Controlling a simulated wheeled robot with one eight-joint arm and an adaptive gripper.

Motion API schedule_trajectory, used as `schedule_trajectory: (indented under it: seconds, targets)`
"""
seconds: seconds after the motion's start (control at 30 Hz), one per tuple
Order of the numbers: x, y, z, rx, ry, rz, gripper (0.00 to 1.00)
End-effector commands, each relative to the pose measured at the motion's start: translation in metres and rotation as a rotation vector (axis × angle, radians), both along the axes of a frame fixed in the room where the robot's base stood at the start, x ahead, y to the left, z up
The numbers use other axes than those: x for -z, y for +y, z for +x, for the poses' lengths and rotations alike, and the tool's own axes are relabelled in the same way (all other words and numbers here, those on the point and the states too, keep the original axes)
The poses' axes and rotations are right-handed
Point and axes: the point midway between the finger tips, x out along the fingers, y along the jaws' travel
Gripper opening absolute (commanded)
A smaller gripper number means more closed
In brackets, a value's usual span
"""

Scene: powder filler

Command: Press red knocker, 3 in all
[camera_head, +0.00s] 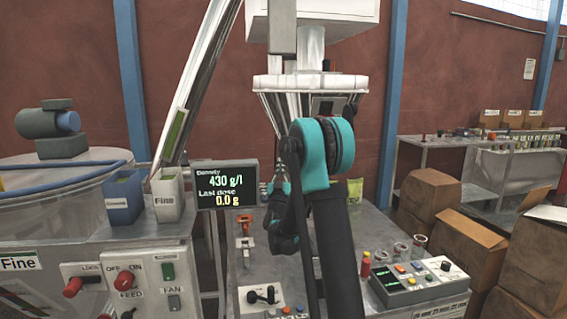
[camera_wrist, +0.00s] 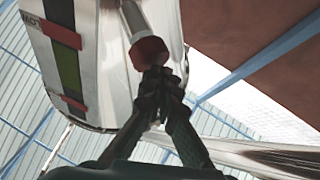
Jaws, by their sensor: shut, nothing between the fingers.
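In the wrist view the red knocker (camera_wrist: 150,52) is a red cap on the end of a pale cylinder fixed to the side of the shiny hopper (camera_wrist: 107,85). My gripper (camera_wrist: 158,76) is shut and empty, with its fingertips right at the lower edge of the red cap. Whether they touch it, I cannot tell. In the head view my arm stands in front of the hopper (camera_head: 310,84), and I cannot make out the fingertips or the knocker clearly there.
A display (camera_head: 224,185) reads density 430 g/l and last dose 0.0 g. A slanted metal tube (camera_head: 197,75) rises left of the hopper. A control box (camera_head: 418,281) sits on the table at right. Cardboard boxes (camera_head: 465,243) stand beyond it.

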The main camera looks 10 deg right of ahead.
Motion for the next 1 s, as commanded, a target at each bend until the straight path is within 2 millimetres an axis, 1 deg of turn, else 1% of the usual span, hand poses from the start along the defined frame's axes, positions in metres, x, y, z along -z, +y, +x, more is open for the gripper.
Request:
schedule_trajectory:
  seconds: [1.0]
  targets:
    - [0.0002, -0.0082, 0.0080, 0.000, 0.001, 0.000, 0.00]
